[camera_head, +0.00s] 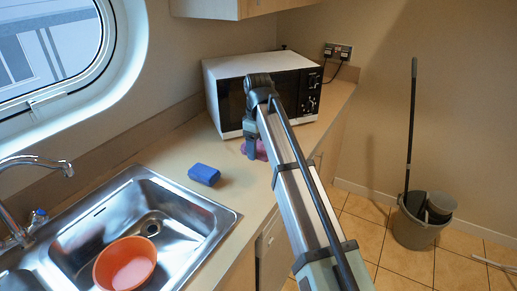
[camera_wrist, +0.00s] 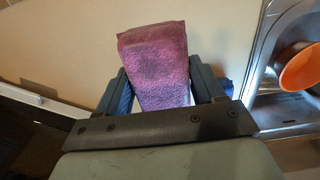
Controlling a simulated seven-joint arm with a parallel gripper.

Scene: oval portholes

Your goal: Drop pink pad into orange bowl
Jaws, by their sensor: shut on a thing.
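The pink pad (camera_wrist: 155,62) sits between the two fingers of my gripper (camera_wrist: 160,88) in the wrist view, gripped at its sides. In the head view the pad (camera_head: 258,150) is partly hidden behind my arm, in front of the microwave. My gripper (camera_head: 254,150) is at the counter there, and I cannot tell whether the pad touches the surface. The orange bowl (camera_head: 125,265) sits in the sink at the lower left, apart from my gripper. Part of the bowl (camera_wrist: 300,68) also shows at the right edge of the wrist view.
A blue pad (camera_head: 204,174) lies on the counter between the sink (camera_head: 200,226) and my gripper. A white microwave (camera_head: 222,85) stands just behind my gripper. The faucet (camera_head: 35,163) arches at the sink's left. A bucket with a mop (camera_head: 418,230) stands on the floor at right.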

